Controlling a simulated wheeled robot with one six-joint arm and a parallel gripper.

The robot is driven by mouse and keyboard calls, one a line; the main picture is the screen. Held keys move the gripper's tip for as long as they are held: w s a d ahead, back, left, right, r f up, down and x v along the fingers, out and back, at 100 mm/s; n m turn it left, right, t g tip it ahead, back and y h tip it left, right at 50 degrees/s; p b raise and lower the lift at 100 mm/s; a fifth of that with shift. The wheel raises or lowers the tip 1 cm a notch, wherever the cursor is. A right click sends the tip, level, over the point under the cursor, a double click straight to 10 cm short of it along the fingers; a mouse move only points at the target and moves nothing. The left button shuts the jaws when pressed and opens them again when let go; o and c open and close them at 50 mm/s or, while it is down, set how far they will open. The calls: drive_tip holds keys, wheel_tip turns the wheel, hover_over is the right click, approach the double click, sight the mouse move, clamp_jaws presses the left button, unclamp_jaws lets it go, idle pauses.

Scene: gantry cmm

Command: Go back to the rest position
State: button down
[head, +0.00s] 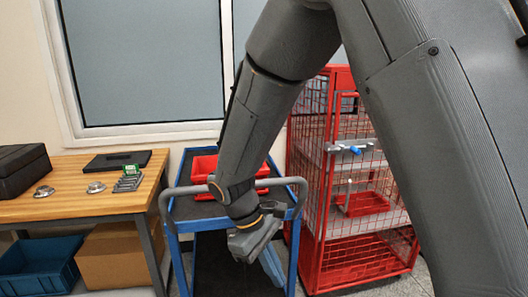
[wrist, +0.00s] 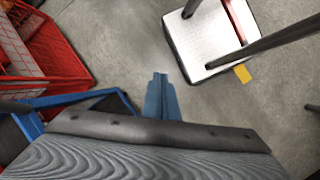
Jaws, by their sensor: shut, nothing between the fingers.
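My gripper (head: 273,268) hangs at the end of my grey arm in the head view, in front of the blue trolley (head: 181,246). Its blue fingers point down and are together with nothing held. In the wrist view the shut fingers (wrist: 160,82) stand out over the bare grey floor. The task names no object, and the rest position is not marked in either view.
A red mesh cage (head: 312,232) stands right of the trolley, which carries red bins (head: 204,166). A wooden workbench (head: 75,206) with a black case (head: 22,172) is at left. The wrist view shows a white-topped base (wrist: 190,45) and open floor.

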drive_tip(key=s+d+r+m+y, duration=0.1)
drive_tip(key=s+d+m+y, duration=0.1)
drive_tip(key=d+m, duration=0.3)
drive_tip(key=s+d+r+m+t+y, duration=0.1)
drive_tip(key=s+d+m, duration=0.4)
drive_tip(key=d, duration=0.6)
drive_tip(key=shift+s+d+r+m+t+y, duration=0.25)
drive_tip(key=shift+d+r+m+t+y, duration=0.05)
drive_tip(key=shift+r+m+y, duration=0.35)
